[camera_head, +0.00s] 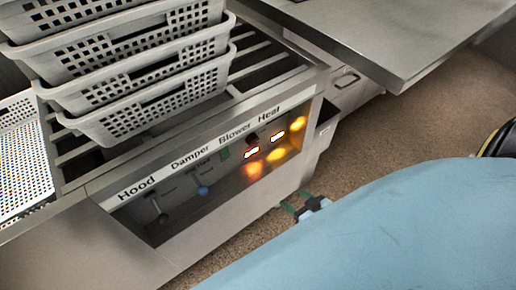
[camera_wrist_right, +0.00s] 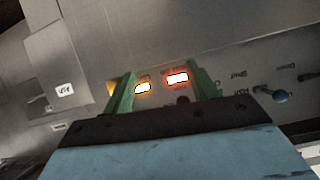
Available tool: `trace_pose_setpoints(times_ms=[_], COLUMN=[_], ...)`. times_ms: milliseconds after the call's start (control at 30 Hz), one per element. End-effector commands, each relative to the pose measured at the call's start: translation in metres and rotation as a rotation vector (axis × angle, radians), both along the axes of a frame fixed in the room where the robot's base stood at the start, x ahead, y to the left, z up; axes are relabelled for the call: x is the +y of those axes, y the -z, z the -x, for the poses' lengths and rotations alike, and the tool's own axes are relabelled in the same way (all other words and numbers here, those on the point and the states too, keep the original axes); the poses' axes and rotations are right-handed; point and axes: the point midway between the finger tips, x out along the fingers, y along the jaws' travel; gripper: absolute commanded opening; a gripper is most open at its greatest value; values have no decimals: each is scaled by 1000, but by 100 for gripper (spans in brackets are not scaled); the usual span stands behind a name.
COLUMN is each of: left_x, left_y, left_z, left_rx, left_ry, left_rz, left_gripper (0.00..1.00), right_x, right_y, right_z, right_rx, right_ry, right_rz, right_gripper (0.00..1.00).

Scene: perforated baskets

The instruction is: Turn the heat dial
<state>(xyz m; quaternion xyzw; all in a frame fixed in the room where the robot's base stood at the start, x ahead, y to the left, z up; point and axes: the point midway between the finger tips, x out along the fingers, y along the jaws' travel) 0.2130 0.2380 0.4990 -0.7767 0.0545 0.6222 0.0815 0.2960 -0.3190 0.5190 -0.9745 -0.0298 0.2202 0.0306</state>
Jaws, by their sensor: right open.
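The control panel (camera_head: 215,170) has the labels Hood, Damper, Blower and Heat along its top edge. A small dark round knob (camera_head: 253,138), which looks like the heat dial, sits below the Heat label by the lit displays. It also shows as a dark round spot in the right wrist view (camera_wrist_right: 183,100), partly between the fingers. My right gripper (camera_head: 297,203) is open and empty, with green fingers, low and to the right of the panel. In the wrist view its fingers (camera_wrist_right: 160,80) frame the two lit displays, apart from the panel. My left gripper is not in view.
Stacked perforated baskets (camera_head: 150,85) stand on the slatted counter above the panel. A blue knob (camera_head: 203,190) and a lever (camera_head: 158,212) are on the panel's left part. Orange lights (camera_head: 276,155) glow on its right part. A metal table (camera_head: 400,60) is at the upper right.

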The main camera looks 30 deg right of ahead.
Motion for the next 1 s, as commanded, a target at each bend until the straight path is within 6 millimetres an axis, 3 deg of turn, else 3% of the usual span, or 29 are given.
trace_pose_setpoints(times_ms=[100,200,400,667,833,967,1000], left_x=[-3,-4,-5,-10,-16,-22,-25], left_y=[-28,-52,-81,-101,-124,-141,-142], left_z=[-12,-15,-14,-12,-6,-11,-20], left_rx=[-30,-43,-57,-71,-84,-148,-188], left_ry=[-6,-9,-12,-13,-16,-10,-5], left_rz=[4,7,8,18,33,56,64], left_gripper=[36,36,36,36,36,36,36], right_x=[1,3,6,10,15,18,19], right_y=[-35,-64,-100,-106,-105,-104,-104], right_z=[-25,-37,-46,-71,-104,-132,-135], right_rx=[-178,-291,-412,-433,-433,-432,-430], right_ry=[-9,-17,-30,-32,-33,-32,-32], right_rz=[-59,-103,-155,-163,-163,-163,-163], right_gripper=[58,58,58,58,58,58,58])
